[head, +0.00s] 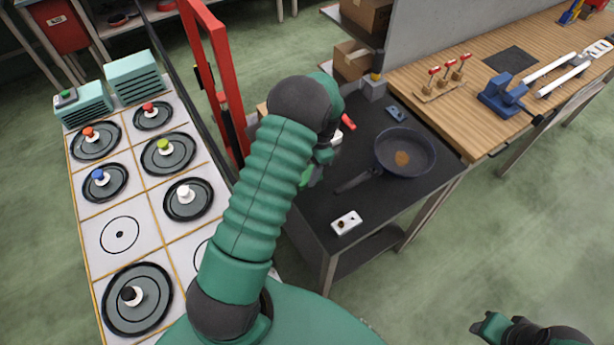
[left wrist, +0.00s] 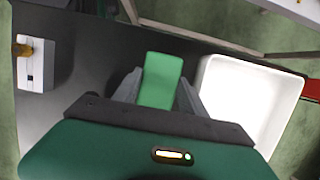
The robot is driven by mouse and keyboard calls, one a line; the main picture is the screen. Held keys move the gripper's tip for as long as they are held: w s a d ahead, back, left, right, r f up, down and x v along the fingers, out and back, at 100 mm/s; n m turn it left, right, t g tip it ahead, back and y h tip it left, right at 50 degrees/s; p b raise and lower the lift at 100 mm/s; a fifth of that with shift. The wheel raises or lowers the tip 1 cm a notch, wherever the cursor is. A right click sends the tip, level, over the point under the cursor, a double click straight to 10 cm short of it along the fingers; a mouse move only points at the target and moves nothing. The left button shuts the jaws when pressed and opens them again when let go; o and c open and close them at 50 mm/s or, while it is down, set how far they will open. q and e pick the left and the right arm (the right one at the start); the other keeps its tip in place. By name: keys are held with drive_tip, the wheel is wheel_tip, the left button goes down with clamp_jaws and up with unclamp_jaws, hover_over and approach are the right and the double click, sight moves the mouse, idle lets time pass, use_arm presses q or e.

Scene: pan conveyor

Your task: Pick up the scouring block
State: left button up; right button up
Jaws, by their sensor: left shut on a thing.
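The green scouring block (left wrist: 162,80) sits between the fingers of my left gripper (left wrist: 157,95) in the left wrist view. The gripper is shut on it. A white tray (left wrist: 248,104) is beside the block there, on the right. In the head view my left arm hides most of the left gripper (head: 317,172); a bit of the bright green block (head: 306,178) shows beside the arm, over the dark table. My right gripper (head: 486,325) is at the lower right of the head view, far from the block; its jaw opening is unclear.
A dark pan (head: 418,153) with a brown stain stands on the dark table (head: 400,190). A small white box (head: 346,222) is near its front edge. A red post frame (head: 222,75) stands left. The conveyor (head: 105,235) holds several round lids.

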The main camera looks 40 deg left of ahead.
sight(306, 176)
use_arm(q)
drive_tip(key=shift+s+d+f, duration=0.1)
drive_tip(key=shift+d, duration=0.1)
drive_tip(key=shift+a+r, duration=0.2)
drive_tip(key=shift+r, duration=0.35)
drive_tip(key=shift+b+v, duration=0.3)
drive_tip(key=shift+v, duration=0.8)
drive_tip(key=d, duration=0.5)
drive_tip(key=w+d+r+b, duration=0.1)
drive_tip(key=d, duration=0.4)
drive_tip(key=w+d, duration=0.1)
drive_tip(key=d, duration=0.4)
drive_tip(key=shift+w+d+r+b, duration=0.15)
drive_tip(key=shift+d+r+b, duration=0.15)
drive_tip(key=shift+d+r, duration=0.1)
